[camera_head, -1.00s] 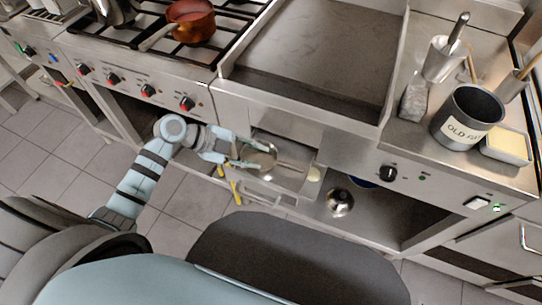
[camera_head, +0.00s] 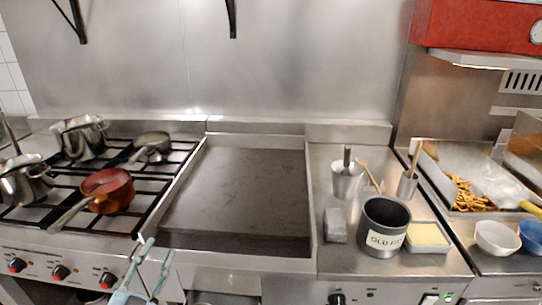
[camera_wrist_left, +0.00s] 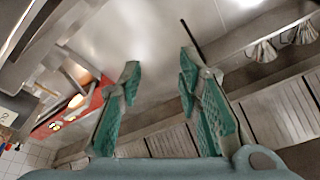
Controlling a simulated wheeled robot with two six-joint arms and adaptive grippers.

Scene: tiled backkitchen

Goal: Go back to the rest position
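My left gripper (camera_head: 156,258) shows at the bottom of the head view, in front of the stove and griddle edge, pointing up. In the left wrist view its two green-padded fingers (camera_wrist_left: 160,75) stand wide apart with nothing between them. Beyond them are the ceiling and upper wall. My right gripper is in neither view.
A griddle (camera_head: 240,190) lies behind my left gripper. A copper pan (camera_head: 108,190) and several pots stand on the stove at left. At right are a pot labelled "OLD FAT" (camera_head: 385,222), a butter-coloured tray (camera_head: 428,236) and a fries station (camera_head: 470,190).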

